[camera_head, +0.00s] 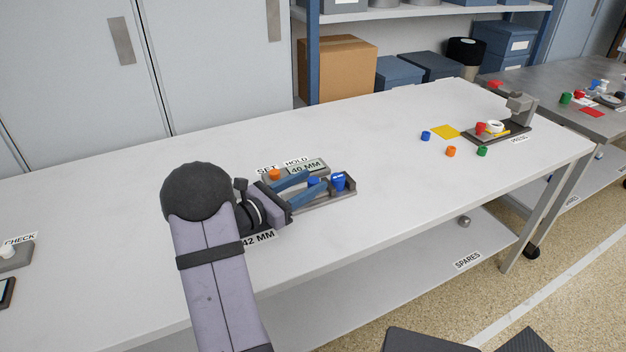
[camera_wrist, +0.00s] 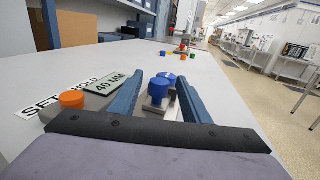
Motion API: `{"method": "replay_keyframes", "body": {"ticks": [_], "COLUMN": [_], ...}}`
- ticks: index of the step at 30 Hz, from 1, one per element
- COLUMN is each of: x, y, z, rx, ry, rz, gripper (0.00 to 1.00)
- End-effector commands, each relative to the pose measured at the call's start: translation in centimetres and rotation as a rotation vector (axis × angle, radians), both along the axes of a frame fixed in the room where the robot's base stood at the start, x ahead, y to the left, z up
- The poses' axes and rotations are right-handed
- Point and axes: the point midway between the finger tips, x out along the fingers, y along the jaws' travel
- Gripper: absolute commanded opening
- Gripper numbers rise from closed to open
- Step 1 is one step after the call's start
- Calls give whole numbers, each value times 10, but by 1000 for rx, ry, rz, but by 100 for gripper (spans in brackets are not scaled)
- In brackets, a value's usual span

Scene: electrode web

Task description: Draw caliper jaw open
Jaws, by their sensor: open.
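The grey caliper fixture (camera_head: 348,192) lies on the table. Its display reads 40 MM (camera_head: 306,168), and an orange button (camera_head: 274,174) sits beside it; the button also shows in the wrist view (camera_wrist: 72,99). A blue knob (camera_wrist: 157,88) on a grey block stands between my fingers, with a second blue piece (camera_head: 338,181) just beyond it. My gripper (camera_head: 317,179) is open, its blue fingers on either side of the nearer knob. In the wrist view a gap shows between the fingers (camera_wrist: 161,80) and the knob. Contact cannot be told. My gripper hides part of the fixture.
A 42 MM label (camera_head: 259,238) is partly hidden by my gripper. A press (camera_head: 518,108) with several small coloured pieces and a yellow square (camera_head: 445,131) stand at the far right. A CHECK station (camera_head: 16,256) is at the left edge. The table between is clear.

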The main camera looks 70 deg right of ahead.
Motion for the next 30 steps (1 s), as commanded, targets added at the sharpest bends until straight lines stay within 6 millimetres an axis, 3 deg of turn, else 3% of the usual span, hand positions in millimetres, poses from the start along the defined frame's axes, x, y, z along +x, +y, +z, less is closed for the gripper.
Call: {"method": "replay_keyframes", "body": {"ticks": [6, 16, 21, 26, 30], "x": [-9, -10, -10, -8, 4], "y": [-15, -17, -17, -16, -5], "z": [0, 0, 0, 0, 0], "rx": [1, 1, 1, 1, 1], "ry": [0, 0, 0, 0, 0], "rz": [0, 1, 0, 1, 4], "gripper": [43, 43, 2, 0, 0]}}
